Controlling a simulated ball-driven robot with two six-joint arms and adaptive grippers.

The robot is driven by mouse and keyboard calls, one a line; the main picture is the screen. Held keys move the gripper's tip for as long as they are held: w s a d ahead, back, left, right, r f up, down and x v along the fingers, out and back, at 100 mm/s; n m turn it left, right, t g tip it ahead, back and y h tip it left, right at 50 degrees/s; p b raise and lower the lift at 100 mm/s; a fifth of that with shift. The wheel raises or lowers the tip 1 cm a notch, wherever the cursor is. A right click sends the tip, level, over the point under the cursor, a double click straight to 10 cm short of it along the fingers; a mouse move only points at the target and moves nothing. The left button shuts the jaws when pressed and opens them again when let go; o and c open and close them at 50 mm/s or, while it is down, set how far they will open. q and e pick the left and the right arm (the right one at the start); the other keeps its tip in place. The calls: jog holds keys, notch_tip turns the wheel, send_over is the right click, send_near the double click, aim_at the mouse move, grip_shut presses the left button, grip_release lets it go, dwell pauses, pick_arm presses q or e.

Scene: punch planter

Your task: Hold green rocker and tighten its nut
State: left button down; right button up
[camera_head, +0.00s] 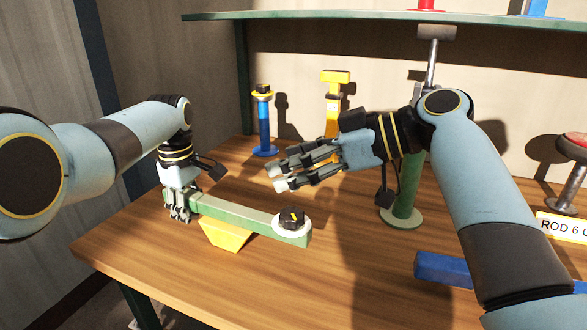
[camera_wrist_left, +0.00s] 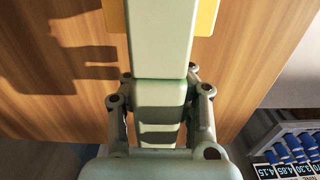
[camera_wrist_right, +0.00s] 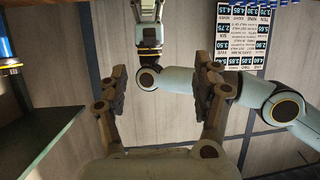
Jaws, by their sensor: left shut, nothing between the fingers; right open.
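The green rocker (camera_head: 240,212) lies on a yellow wedge support (camera_head: 226,236) at the front left of the table. Its nut (camera_head: 292,217), a black knob with a yellow mark, sits on a white disc at the rocker's right end. My left gripper (camera_head: 180,212) is shut at the rocker's left end, fingers pointing down. In the left wrist view the rocker (camera_wrist_left: 160,40) runs away from the gripper (camera_wrist_left: 159,98); contact is unclear. My right gripper (camera_head: 279,177) is open and empty, above and behind the nut, fingers pointing left; it also shows in the right wrist view (camera_wrist_right: 162,80).
A blue post with a yellow top (camera_head: 264,122) and a yellow stand (camera_head: 333,105) are at the back. A green post (camera_head: 406,190) stands behind my right arm. A blue bar (camera_head: 440,268) lies front right. A shelf (camera_head: 380,17) hangs above.

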jog(key=shift+d, duration=0.1)
jog(key=v, duration=1.2)
jog(key=n+g, duration=0.5)
send_near(294, 213)
jog(key=x, duration=1)
